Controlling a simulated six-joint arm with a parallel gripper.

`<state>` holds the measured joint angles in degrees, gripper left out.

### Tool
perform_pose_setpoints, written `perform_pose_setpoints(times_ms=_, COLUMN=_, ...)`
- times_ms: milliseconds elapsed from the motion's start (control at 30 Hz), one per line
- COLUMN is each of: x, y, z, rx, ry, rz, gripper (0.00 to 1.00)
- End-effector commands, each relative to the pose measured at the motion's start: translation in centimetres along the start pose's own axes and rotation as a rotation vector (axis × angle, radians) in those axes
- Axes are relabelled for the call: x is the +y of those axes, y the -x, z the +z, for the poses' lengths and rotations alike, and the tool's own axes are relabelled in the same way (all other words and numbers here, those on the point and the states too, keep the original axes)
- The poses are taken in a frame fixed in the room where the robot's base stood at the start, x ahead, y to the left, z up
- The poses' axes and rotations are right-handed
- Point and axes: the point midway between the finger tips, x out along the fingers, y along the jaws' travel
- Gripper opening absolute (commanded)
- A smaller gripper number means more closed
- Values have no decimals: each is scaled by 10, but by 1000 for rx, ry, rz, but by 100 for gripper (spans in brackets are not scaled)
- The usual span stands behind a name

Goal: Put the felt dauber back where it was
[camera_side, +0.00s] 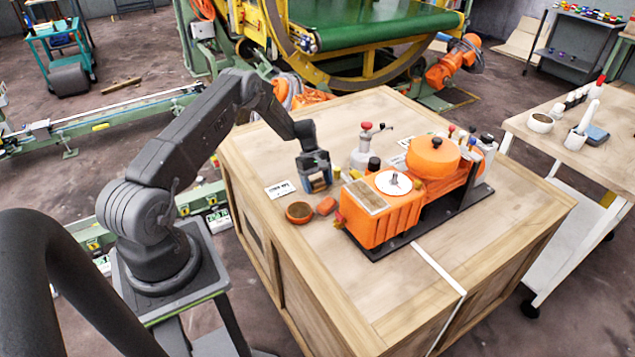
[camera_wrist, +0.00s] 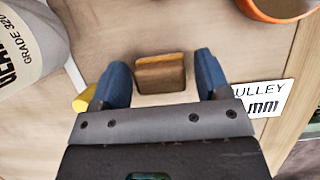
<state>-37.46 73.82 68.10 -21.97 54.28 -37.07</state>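A small brown block with a lighter tan edge, which looks like the felt dauber (camera_wrist: 160,74), is between the two blue fingers of my gripper (camera_wrist: 162,80) in the wrist view. Thin gaps show between it and both fingers, wider on the right, so the fingers look open around it. In the side view my gripper (camera_side: 317,183) points down low over the wooden crate top, with a tan piece between its fingers. I cannot tell whether the dauber rests on the wood.
A white label card (camera_side: 280,189) lies left. A white bottle (camera_side: 361,154), a yellow piece (camera_side: 337,172) and the orange machine (camera_side: 385,215) stand right. The crate's front is clear.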

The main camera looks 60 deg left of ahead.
Motion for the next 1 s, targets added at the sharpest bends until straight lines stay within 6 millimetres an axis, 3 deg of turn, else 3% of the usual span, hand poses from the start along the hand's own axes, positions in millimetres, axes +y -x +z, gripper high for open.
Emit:
perform_pose_setpoints(times_ms=433, x=1, y=10, z=1, rx=2, ry=-1, rz=3, gripper=78)
perform_pose_setpoints(times_ms=1000, x=0, y=112, z=1, rx=2, ry=0, rz=1, gripper=78)
